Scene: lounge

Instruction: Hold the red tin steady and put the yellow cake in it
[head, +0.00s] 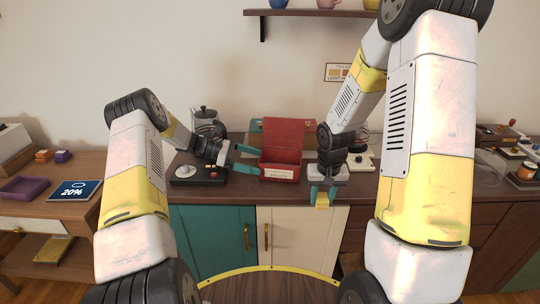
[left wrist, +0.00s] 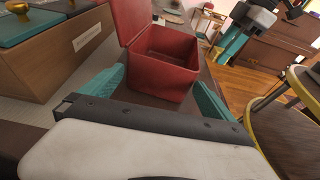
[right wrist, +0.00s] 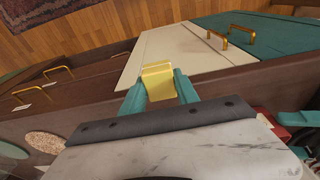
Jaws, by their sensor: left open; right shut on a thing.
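The red tin (head: 280,172) stands on the counter with its lid up at the back; a pale label is on its front. In the left wrist view the tin (left wrist: 165,68) is open and its visible inside looks empty. My left gripper (head: 247,160) is open, at the tin's left side in the head view; its teal fingers (left wrist: 160,95) spread on both sides of the tin's near part. My right gripper (head: 323,192) is shut on the yellow cake (head: 322,201) and holds it in front of the counter's edge, right of the tin. The cake (right wrist: 157,75) also shows between the fingers.
A dark device with a round knob (head: 186,172) sits left of the tin. A wooden box with teal lids (left wrist: 60,50) stands near my left gripper. A round yellow-rimmed table (head: 270,285) is in front. Cabinet doors (head: 300,235) are below the counter.

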